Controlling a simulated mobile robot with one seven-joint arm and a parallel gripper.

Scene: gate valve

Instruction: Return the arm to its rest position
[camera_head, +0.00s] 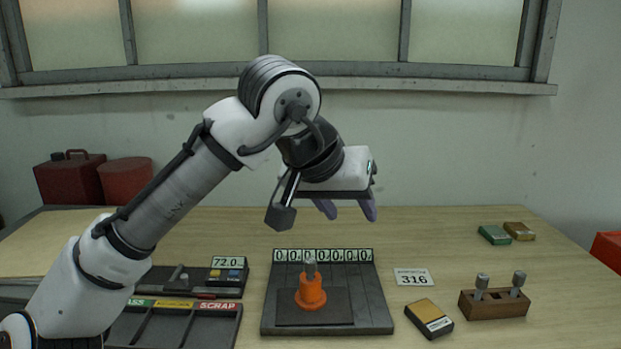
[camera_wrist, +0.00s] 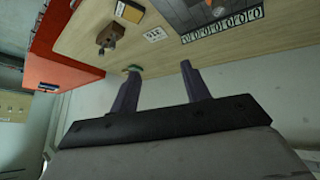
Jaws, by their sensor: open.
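My gripper (camera_head: 346,210) hangs above the back of the wooden table (camera_head: 440,240), its purple fingers pointing down and apart. In the wrist view my gripper (camera_wrist: 160,88) is open, with nothing between its two fingers. My arm reaches from the lower left up to a bent elbow and then down to the right. Below and in front of the gripper, an orange valve-like piece (camera_head: 311,291) with a grey metal top stands upright on a dark plate (camera_head: 375,310). The gripper is clear of it.
A counter strip (camera_head: 322,255) edges the plate. Right of it are a "316" card (camera_head: 414,277), a yellow-black box (camera_head: 429,318) and a wooden block (camera_head: 495,305) with metal pegs. Green (camera_head: 494,235) and brown (camera_head: 519,231) boxes lie farther back. A sorting tray (camera_head: 238,325) is at left.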

